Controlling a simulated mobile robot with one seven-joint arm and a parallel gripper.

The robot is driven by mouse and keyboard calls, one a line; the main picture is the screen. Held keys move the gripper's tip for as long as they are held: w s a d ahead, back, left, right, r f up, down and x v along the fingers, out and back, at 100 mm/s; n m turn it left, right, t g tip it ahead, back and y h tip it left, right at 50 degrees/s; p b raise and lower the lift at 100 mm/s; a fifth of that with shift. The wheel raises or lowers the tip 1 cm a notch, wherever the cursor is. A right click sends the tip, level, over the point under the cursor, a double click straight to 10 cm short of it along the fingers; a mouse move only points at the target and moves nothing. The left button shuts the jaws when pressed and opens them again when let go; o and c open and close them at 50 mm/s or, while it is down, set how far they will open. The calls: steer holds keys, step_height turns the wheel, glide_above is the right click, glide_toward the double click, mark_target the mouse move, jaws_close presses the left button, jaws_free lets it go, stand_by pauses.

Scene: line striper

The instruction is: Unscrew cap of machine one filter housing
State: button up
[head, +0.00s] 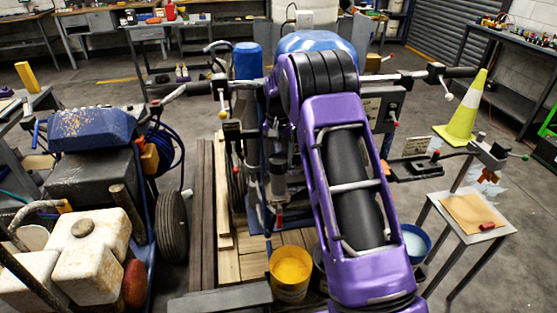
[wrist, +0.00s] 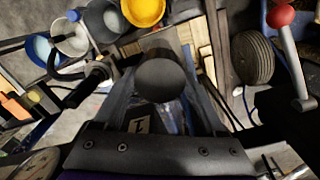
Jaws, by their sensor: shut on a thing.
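In the wrist view a dark, round-topped cylinder, which looks like the filter housing cap (wrist: 160,80), stands between the two fingers of my gripper (wrist: 161,70). The fingers are shut on its sides. Its round end faces the camera, and its lower part is in shadow, so I cannot tell where cap and housing meet. In the head view my purple arm covers the middle of the machine (head: 370,110), and my gripper and the cap are hidden. A grey cylindrical fitting (head: 278,185) shows left of the arm; I cannot tell if it is the same housing.
A yellow paint bucket (head: 290,272) and a blue-rimmed bucket (head: 414,241) stand at the machine's near end. A second striper (head: 95,150) is at the left. A small side table (head: 465,222) and a yellow cone (head: 466,110) are at the right. Handlebars (head: 405,77) cross behind my arm.

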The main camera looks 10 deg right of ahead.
mark_target(279, 159)
steer(key=shift+r, duration=0.4)
steer(key=shift+r, duration=2.45)
steer(key=shift+f, duration=0.1)
